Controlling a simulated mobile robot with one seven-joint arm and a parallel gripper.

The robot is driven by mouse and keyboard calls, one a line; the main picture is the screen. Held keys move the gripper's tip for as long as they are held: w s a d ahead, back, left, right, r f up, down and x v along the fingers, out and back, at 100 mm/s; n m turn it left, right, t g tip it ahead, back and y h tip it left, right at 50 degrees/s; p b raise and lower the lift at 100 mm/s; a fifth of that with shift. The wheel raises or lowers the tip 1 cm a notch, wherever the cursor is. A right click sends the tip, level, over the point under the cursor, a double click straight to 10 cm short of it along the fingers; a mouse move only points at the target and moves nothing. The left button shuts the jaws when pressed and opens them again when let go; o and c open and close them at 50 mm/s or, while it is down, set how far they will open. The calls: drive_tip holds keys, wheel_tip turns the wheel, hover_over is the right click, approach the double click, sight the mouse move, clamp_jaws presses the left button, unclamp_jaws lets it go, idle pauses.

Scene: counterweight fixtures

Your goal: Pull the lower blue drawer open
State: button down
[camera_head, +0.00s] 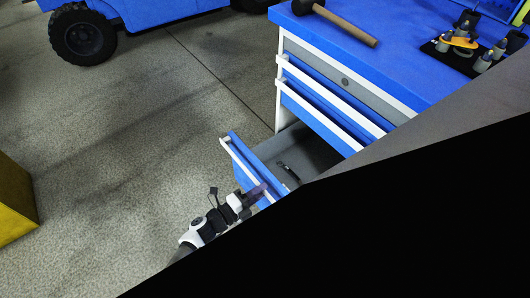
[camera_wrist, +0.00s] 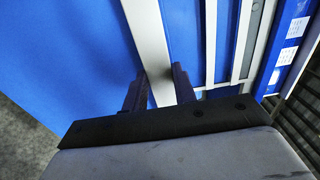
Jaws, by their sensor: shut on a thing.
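The lower blue drawer (camera_head: 254,166) is pulled out from the cabinet in the head view, with its inside showing and a small dark object (camera_head: 288,172) lying in it. My gripper (camera_head: 262,190) is at the drawer's front edge. In the wrist view my gripper (camera_wrist: 158,92) has its two dark fingers on either side of the drawer's white handle bar (camera_wrist: 147,40), shut on it. The blue drawer front (camera_wrist: 60,60) fills the left of the wrist view. The drawer's right part is hidden behind a black shape in the head view.
Two upper blue drawers (camera_head: 325,108) with white handles are above the open drawer. A mallet (camera_head: 345,22) and a tool holder (camera_head: 462,42) are on the blue cabinet top (camera_head: 395,62). A blue vehicle (camera_head: 150,12) is behind, and a yellow object (camera_head: 14,200) at the left. The floor between is clear.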

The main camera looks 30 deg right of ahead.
drive_tip(key=a, duration=0.7)
drive_tip(key=shift+s+a, duration=0.2)
drive_tip(key=shift+s, duration=0.1)
drive_tip(key=c, duration=1.1)
unclamp_jaws()
drive_tip(key=a, duration=0.9)
drive_tip(key=s+a, duration=0.1)
drive_tip(key=a, duration=0.3)
drive_tip(key=shift+a+b, duration=0.35)
drive_tip(key=shift+a, duration=0.05)
